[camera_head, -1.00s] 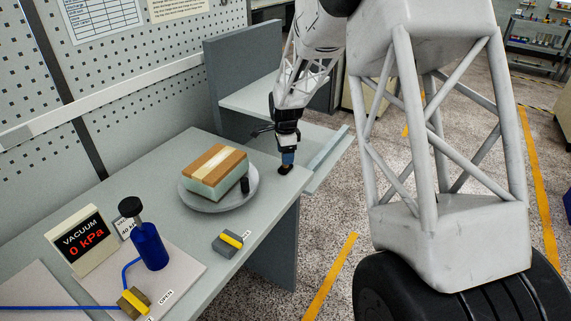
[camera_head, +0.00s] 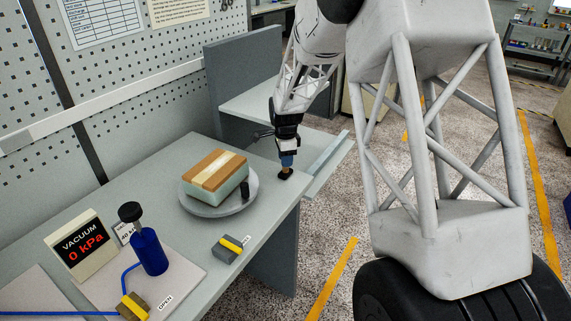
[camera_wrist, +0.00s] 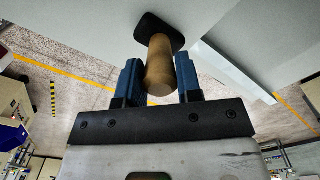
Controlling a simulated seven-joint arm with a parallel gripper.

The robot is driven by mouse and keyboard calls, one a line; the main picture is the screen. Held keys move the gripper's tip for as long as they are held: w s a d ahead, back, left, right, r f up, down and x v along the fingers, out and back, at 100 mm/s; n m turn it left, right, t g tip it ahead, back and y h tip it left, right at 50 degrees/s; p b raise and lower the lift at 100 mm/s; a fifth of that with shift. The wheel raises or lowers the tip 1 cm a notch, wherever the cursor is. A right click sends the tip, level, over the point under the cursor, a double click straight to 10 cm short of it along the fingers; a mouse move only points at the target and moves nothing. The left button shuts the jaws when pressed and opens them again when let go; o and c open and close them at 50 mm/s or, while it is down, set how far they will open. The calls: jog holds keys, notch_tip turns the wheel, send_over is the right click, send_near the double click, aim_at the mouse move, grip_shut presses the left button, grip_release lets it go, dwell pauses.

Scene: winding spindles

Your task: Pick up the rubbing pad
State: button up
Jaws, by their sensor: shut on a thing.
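The rubbing pad has a dark flat base (camera_wrist: 155,27) and a round wooden handle (camera_wrist: 159,68), seen in the wrist view. My gripper (camera_wrist: 158,75) has its blue fingers on either side of the handle and is shut on it. In the head view, my gripper (camera_head: 287,161) points down over the table's right corner, with the pad's dark base (camera_head: 285,175) just beneath the fingers. The fingers hide most of the handle there. I cannot tell whether the base touches the tabletop or is slightly above it.
A layered wood-and-pale-green block (camera_head: 216,172) sits on a round grey plate (camera_head: 205,210) left of my gripper. A small dark clamp-like piece (camera_head: 228,248) with a yellow bar, a blue bottle (camera_head: 149,252) and a vacuum display (camera_head: 82,245) are nearer. The table edge is close on the right.

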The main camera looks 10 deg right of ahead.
jog(key=shift+r, duration=0.1)
jog(key=shift+r, duration=0.75)
notch_tip(320, 180, up, 2)
jog(key=shift+r, duration=0.1)
jog(key=s+r, duration=0.1)
jog(key=s, duration=1.5)
jog(key=shift+a, duration=0.2)
